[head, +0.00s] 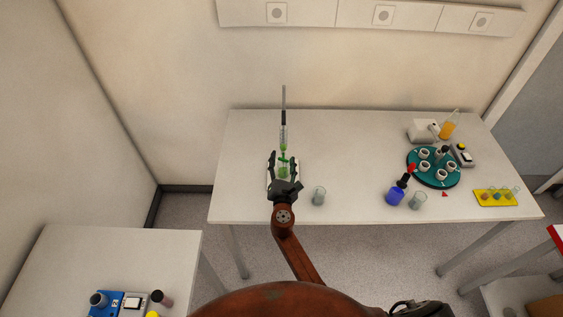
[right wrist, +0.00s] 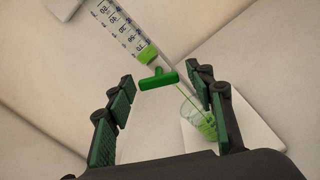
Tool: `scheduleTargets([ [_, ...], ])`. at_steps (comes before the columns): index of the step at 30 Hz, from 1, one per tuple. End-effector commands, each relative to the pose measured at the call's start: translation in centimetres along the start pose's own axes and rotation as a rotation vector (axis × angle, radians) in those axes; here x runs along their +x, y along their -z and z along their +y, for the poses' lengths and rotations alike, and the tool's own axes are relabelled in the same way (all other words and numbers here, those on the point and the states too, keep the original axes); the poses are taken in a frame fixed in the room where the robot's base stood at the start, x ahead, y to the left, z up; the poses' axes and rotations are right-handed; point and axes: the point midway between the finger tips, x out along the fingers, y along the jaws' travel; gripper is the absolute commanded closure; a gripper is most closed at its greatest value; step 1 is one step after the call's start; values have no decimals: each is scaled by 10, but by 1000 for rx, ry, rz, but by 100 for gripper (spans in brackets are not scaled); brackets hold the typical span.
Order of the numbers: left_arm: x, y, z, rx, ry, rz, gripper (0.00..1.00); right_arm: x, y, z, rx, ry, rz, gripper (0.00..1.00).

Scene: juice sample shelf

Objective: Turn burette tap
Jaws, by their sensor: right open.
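The burette (head: 284,135) stands upright near the back left of the long table, with graduations and green liquid inside. Its green tap (right wrist: 158,80) shows in the right wrist view as a T-shaped handle lying nearly level across the picture. My right gripper (head: 283,157) is open in front of the burette, and in the wrist view its two fingers (right wrist: 158,74) stand on either side of the tap, with gaps visible. A beaker (right wrist: 196,117) with green liquid is below the tap, partly behind the right finger. A thin green line runs from the tap into it.
An empty-looking beaker (head: 319,196) stands just right of my gripper. A blue bottle (head: 395,196), another beaker (head: 418,201), a teal round rack (head: 433,182) and a yellow tray (head: 485,199) are farther right. The table middle is clear.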

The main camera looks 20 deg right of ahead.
Motion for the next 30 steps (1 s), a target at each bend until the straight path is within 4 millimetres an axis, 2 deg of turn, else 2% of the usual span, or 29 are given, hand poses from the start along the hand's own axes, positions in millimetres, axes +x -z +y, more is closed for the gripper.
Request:
scheduleTargets([
  [8,0,0,0,0,0,0,60,1,0,0,1,-1,1,51],
  [26,0,-1,0,0,0,-1,60,1,0,1,1,-2,1,93],
  [30,-4,0,0,0,0,0,60,1,-1,1,-21,-2,1,94],
])
